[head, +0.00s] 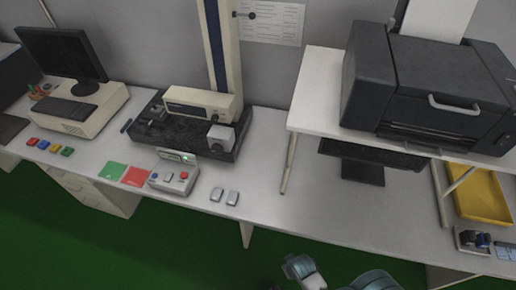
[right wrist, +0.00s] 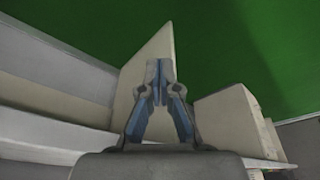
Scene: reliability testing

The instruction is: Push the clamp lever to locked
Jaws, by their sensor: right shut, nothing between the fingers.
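The test machine has a black base (head: 190,132) on the bench, with a tall cream column (head: 221,60) and a cream crosshead (head: 200,105). A small dark fixture (head: 155,112) sits at the left of the base and a pale block (head: 221,138) at its right. I cannot tell which part is the clamp lever. My right gripper (right wrist: 158,82) shows in the right wrist view with its fingers together and nothing between them. It is well away from the machine, with the green floor and pale furniture panels beyond it. My left gripper is not in view.
A control box (head: 173,178) with buttons stands before the machine, beside green (head: 114,171) and red (head: 136,177) patches. A dark printer (head: 430,85) stands on a raised white shelf (head: 325,90) at the right. The bench front between them is mostly clear.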

